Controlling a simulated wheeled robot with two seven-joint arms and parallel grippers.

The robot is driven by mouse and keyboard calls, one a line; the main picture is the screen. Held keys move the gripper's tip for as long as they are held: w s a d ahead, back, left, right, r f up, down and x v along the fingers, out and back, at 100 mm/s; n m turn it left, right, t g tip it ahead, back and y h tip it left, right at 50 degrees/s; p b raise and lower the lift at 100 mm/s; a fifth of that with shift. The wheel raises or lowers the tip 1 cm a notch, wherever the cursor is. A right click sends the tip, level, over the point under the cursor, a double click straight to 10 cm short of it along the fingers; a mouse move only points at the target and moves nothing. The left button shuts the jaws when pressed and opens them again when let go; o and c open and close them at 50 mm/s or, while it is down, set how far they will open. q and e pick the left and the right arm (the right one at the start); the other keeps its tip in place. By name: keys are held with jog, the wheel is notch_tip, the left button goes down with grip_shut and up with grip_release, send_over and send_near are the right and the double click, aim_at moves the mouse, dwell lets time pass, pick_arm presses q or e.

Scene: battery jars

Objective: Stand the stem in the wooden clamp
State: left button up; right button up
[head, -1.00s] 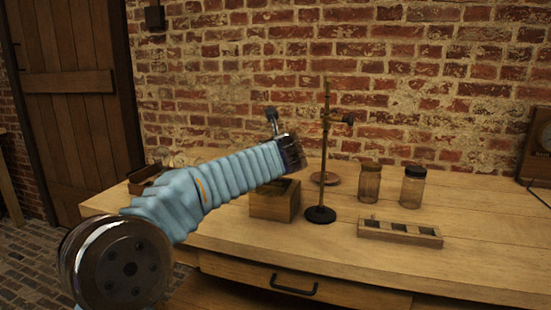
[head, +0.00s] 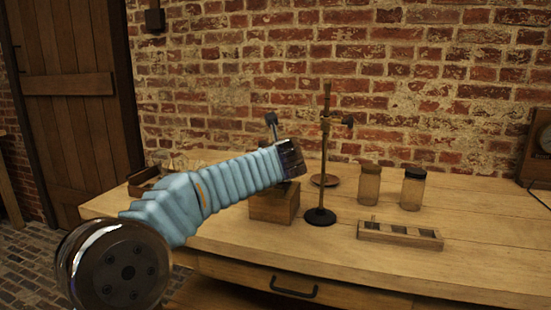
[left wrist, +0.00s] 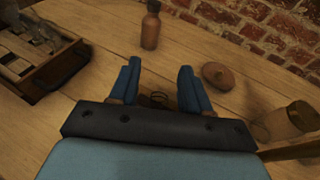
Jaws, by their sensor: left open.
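My left gripper (left wrist: 157,88) is open, its two blue fingers apart, in the left wrist view. A small dark piece (left wrist: 157,98) shows between the fingers near the palm; I cannot tell whether it is the stem. In the head view my left arm reaches in from the left and its end is over a wooden block (head: 274,205), with the fingers hidden. I cannot single out the stem or the wooden clamp with certainty. A dark stand with an upright brass rod (head: 325,150) stands just right of the block. My right gripper is out of view.
Two jars, one plain (head: 369,186) and one black-lidded (head: 412,188), stand right of the stand. A slotted wooden rack (head: 400,234) lies before them.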

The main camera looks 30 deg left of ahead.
pick_arm(q)
jog(key=b+v, duration=0.1)
jog(key=v, duration=1.1)
dwell(1.5)
